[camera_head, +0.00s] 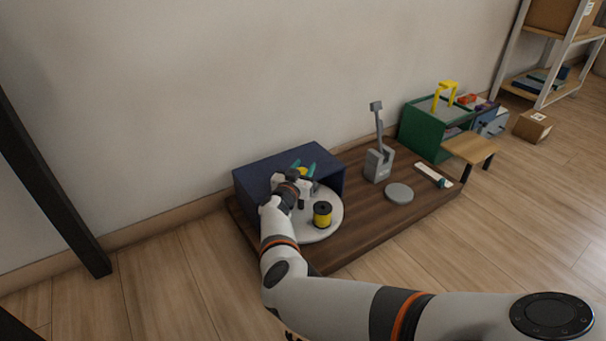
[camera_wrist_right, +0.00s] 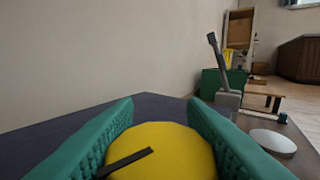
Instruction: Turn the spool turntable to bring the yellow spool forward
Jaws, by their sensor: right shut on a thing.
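The white round turntable (camera_head: 325,228) sticks out from under the dark blue box (camera_head: 268,170), which hides its back part. The yellow spool (camera_head: 322,216), with dark ends, stands upright on the exposed front part of the disc. A yellow round knob (camera_head: 302,171) with a dark bar is on top of the box; in the right wrist view the knob (camera_wrist_right: 170,150) sits between the green fingers. My right gripper (camera_head: 304,168) is shut on this knob. My right forearm and wrist hide the left part of the disc.
The brown wooden board (camera_head: 358,232) carries a grey stand (camera_head: 379,163), a grey disc (camera_head: 399,193) and a white strip (camera_head: 433,174) to the right. A green cabinet (camera_head: 425,133) and small wooden bench (camera_head: 470,150) stand farther right. The wall is close behind the box.

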